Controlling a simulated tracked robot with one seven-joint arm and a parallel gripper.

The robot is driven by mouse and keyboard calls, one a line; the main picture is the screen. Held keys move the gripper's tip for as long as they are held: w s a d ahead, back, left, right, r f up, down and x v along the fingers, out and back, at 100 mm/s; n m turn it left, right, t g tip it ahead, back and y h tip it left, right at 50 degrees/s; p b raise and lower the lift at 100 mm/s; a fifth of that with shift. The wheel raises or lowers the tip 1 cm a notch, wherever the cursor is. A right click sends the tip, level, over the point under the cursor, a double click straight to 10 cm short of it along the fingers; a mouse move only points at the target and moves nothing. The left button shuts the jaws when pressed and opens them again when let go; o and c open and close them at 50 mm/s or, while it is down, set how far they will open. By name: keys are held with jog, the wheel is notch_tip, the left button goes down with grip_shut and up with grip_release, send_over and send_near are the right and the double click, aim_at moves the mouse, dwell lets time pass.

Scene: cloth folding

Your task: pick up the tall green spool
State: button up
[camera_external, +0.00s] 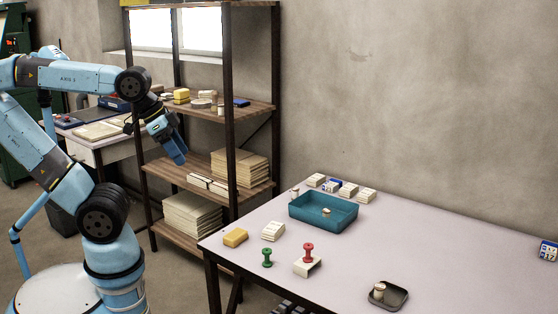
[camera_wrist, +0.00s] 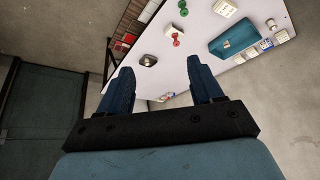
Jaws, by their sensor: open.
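The green spool (camera_external: 267,257) stands upright on the light table near its front left edge. It also shows in the wrist view as a small green shape at the top (camera_wrist: 183,9). My gripper (camera_external: 180,160) is raised in front of the shelf rack, to the left of the table and well apart from the spool. In the wrist view its two blue fingers (camera_wrist: 160,62) are spread with nothing between them.
A red spool (camera_external: 307,252) stands at a white block (camera_external: 308,266), right of the green one. A yellow block (camera_external: 236,237) and white stack (camera_external: 273,231) lie behind. Further off are a teal tray (camera_external: 323,222) and dark dish (camera_external: 400,294). The rack (camera_external: 233,150) stands left.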

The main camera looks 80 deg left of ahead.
jog(key=w+d+f+n+g+h, duration=0.2)
jog(key=w+f+g+h, duration=0.1)
jog(key=f, duration=0.4)
jog(key=w+d+f+n+g+h, duration=0.1)
jog(key=w+f+n+g+h, duration=0.2)
jog(key=f, duration=0.4)
jog(key=n+t+h, duration=0.9)
jog(key=n, duration=0.5)
send_over(267, 258)
jog(key=s+d, duration=0.6)
jog(key=s, duration=0.1)
notch_tip(267, 258, down, 15)
jog(key=a+f+n+t+y, duration=0.2)
jog(key=f+n, duration=0.1)
jog(key=n, duration=0.1)
jog(key=w+a+f+n+t+y, duration=0.1)
jog(key=a+f+n+t+y, duration=0.2)
jog(key=n, duration=0.1)
jog(key=a+f+n+t+y, duration=0.2)
jog(key=a+f+n+t, duration=0.1)
jog(key=f, duration=0.1)
jog(key=shift+w+n+y, duration=0.3)
jog(key=shift+w+n, duration=0.1)
jog(key=shift+a+f+n+y, duration=0.35)
jog(key=shift+f+n+y, duration=0.15)
jog(key=shift+x, duration=3.7)
jog(key=shift+a, duration=0.1)
jog(key=shift+c, duration=0.2)
